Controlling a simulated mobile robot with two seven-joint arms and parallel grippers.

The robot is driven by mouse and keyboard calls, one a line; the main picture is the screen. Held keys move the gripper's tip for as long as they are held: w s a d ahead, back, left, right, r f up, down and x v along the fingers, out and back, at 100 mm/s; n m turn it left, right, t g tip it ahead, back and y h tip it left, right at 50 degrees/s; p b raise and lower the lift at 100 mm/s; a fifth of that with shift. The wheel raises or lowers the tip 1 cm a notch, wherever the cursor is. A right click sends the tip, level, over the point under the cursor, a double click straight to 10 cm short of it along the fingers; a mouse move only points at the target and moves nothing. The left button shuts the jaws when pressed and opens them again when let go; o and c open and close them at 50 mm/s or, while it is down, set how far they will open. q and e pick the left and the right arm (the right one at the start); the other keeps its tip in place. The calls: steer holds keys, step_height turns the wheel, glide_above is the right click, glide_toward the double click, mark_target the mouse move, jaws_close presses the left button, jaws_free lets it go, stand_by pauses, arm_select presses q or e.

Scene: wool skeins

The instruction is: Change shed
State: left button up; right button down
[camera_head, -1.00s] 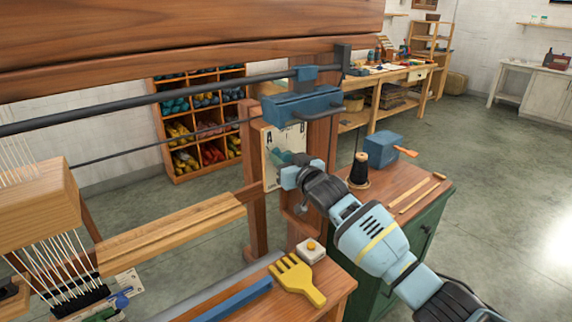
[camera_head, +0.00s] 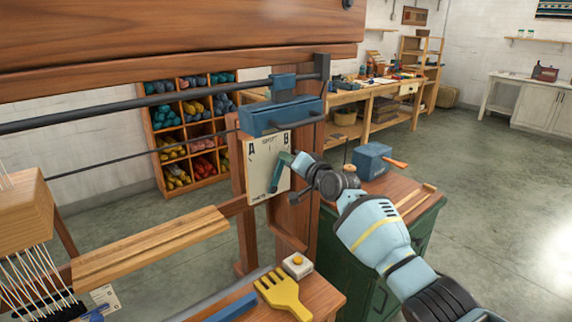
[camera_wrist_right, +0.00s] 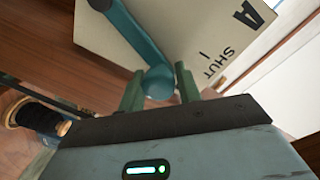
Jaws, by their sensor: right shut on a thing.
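A cream shed plate (camera_head: 262,172) marked A at upper left and B at upper right hangs on the loom's right side; SHUT is printed between them. A teal lever (camera_head: 276,178) crosses its face, tilted with its upper end toward B. My right gripper (camera_head: 290,165) is at the plate's right edge, at the lever's upper end. In the right wrist view, the green fingers of the gripper (camera_wrist_right: 159,86) stand on either side of the lever's rounded end (camera_wrist_right: 157,80), shut on it. The plate (camera_wrist_right: 205,35) shows behind. My left gripper is not in view.
A blue box (camera_head: 282,116) is above the plate. A yellow comb (camera_head: 283,294) and a white button block (camera_head: 297,265) lie on the bench below. Grey floor is clear beyond.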

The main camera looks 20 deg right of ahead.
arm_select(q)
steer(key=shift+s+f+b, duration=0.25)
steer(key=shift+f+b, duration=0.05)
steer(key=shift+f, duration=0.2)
arm_select(e)
steer(key=shift+w+d+f+m, duration=0.15)
steer(key=shift+d+f+m, duration=0.35)
steer(key=shift+m, duration=0.2)
steer(key=c, duration=1.1)
jaws_free()
steer(key=shift+o, duration=0.2)
steer(key=shift+r, duration=0.1)
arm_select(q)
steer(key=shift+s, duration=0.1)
